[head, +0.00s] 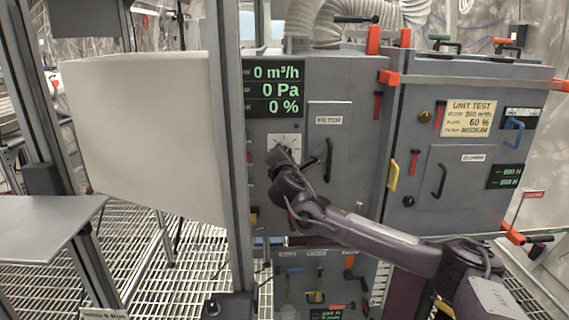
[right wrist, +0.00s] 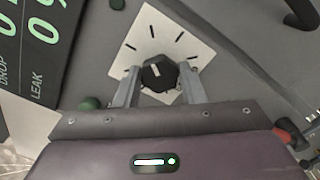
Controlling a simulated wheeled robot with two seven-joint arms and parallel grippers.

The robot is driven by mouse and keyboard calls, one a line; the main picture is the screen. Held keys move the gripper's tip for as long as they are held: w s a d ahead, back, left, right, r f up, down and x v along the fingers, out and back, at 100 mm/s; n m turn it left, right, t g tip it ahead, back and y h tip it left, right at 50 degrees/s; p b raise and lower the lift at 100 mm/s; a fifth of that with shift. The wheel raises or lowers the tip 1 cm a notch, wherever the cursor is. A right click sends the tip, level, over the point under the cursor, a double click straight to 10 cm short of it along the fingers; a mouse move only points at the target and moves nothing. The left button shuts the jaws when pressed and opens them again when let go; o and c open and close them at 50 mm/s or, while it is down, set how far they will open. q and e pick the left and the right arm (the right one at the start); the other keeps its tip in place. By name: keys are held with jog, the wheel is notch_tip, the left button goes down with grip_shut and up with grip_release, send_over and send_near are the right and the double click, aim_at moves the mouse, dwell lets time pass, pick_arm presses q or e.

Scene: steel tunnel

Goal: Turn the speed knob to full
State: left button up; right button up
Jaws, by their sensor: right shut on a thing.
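The speed knob (right wrist: 158,73) is a dark, many-sided knob with a pale pointer line, on a white dial plate (right wrist: 165,35) with black tick marks. In the right wrist view my right gripper (right wrist: 158,78) has one finger on each side of the knob and is shut on it. In the head view the dial plate (head: 285,139) is on the grey cabinet front, and my right gripper (head: 280,156) covers the knob. The display (head: 275,89) above reads 0 m³/h, 0 Pa and 0 %. My left gripper is not in view.
A black handle (head: 328,160) on the filter door is just right of my right gripper. A grey upright post (head: 228,150) stands close on the left. A yellow unit test card (head: 467,118) is on the right cabinet. A green button (right wrist: 91,103) is near the left finger.

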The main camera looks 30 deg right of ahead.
jog(key=m+b, duration=0.2)
jog(key=m, duration=0.6)
jog(key=shift+f+b, duration=0.15)
jog(key=shift+b, duration=0.2)
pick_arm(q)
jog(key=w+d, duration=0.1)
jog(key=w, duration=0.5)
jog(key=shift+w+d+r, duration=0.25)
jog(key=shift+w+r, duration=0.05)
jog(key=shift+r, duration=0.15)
pick_arm(e)
jog(key=shift+m, duration=1.5)
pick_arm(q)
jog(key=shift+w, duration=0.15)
pick_arm(e)
jog(key=o, duration=1)
jog(key=shift+r, duration=0.2)
